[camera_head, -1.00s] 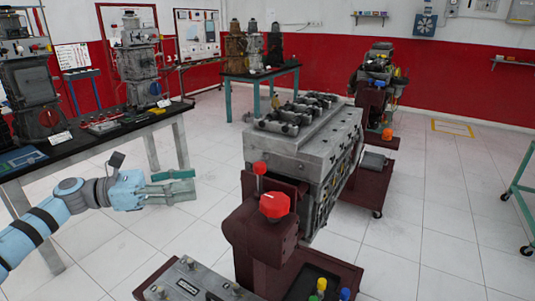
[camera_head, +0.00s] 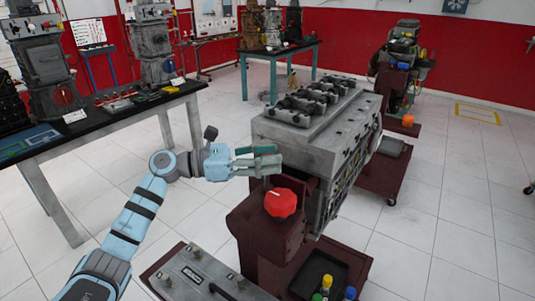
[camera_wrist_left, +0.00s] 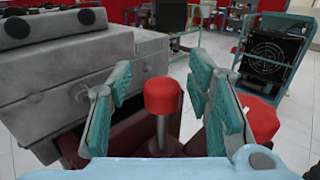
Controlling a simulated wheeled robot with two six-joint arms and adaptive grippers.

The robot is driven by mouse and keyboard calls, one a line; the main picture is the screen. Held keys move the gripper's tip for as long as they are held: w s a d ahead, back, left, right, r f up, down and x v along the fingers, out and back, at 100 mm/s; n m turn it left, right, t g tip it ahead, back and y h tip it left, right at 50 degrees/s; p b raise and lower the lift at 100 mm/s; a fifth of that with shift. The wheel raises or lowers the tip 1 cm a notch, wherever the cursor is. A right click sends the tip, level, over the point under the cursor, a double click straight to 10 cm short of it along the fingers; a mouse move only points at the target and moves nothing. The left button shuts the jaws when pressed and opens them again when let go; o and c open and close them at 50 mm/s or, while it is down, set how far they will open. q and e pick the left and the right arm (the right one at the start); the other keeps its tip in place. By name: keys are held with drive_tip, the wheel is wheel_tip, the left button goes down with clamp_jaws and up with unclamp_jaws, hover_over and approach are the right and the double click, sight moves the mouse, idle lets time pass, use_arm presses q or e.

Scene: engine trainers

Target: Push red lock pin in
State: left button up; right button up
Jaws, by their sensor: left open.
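The red lock pin (camera_wrist_left: 163,97) has a red cylindrical cap on a grey shaft. It stands upright out of the dark red stand in the left wrist view. My left gripper (camera_head: 276,158) is open, with its teal finger pads on either side of the pin's cap in that view. I cannot tell whether either pad touches it. In the head view the gripper is above the dark red stand (camera_head: 258,226) and hides the pin. A red faceted knob (camera_head: 280,202) sits on the stand's front; it also shows behind the right finger in the left wrist view (camera_wrist_left: 262,118). My right gripper is out of view.
The grey engine block (camera_head: 318,138) stands just behind and right of the gripper. A black tray (camera_head: 318,272) with coloured bottles is low in front. A black-topped bench (camera_head: 120,115) with tools stands to the left. Open tiled floor lies to the right.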

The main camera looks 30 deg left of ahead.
use_arm(q)
drive_tip(key=shift+s+d, duration=0.1)
clamp_jaws()
drive_tip(key=shift+f+b, duration=0.55)
drive_tip(key=shift+f, duration=1.75)
unclamp_jaws()
drive_tip(key=v, duration=1.2)
